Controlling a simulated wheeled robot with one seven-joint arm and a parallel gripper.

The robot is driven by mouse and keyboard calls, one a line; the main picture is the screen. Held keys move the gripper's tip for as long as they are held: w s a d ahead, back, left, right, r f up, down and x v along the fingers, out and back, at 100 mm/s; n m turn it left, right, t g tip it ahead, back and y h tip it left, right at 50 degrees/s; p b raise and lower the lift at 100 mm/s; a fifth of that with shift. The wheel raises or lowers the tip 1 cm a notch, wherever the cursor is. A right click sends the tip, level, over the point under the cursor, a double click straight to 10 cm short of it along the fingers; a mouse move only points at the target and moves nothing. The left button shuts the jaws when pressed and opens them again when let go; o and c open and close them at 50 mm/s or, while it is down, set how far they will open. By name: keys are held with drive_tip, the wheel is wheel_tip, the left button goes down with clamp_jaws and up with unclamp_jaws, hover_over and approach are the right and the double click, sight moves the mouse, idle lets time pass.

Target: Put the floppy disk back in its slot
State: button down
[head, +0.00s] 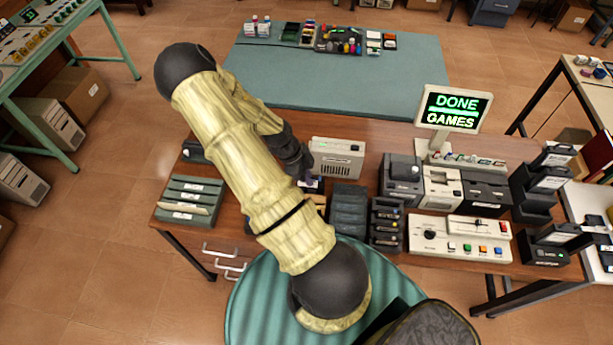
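My gripper (308,178) points down over the wooden desk, just left of the beige drive box (338,157). My bamboo-textured arm hides much of it, so I cannot see whether its fingers are apart. A small purple-and-white item (313,185), possibly the floppy disk, shows at the fingertips; I cannot tell whether it is gripped. A dark slotted rack (348,208) stands just right of and in front of it. A green slotted holder (188,199) with pale labels stands at the desk's left end. I cannot tell which slot belongs to the disk.
Black and beige devices (441,187) crowd the desk's right half, with a control panel (460,238) in front. A monitor (453,108) reads "DONE GAMES". A green mat or table (345,75) behind is mostly clear, with small parts at its far edge. A round green stool (250,290) stands in front.

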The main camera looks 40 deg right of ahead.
sight(307, 187)
drive_tip(key=shift+f+b, duration=1.45)
drive_tip(key=shift+f, duration=0.75)
drive_tip(key=shift+w, duration=0.1)
drive_tip(key=shift+a+f, duration=0.1)
drive_tip(key=shift+f, duration=0.15)
drive_tip(key=shift+f+b, duration=0.2)
drive_tip(key=shift+b, duration=0.1)
idle(0.3)
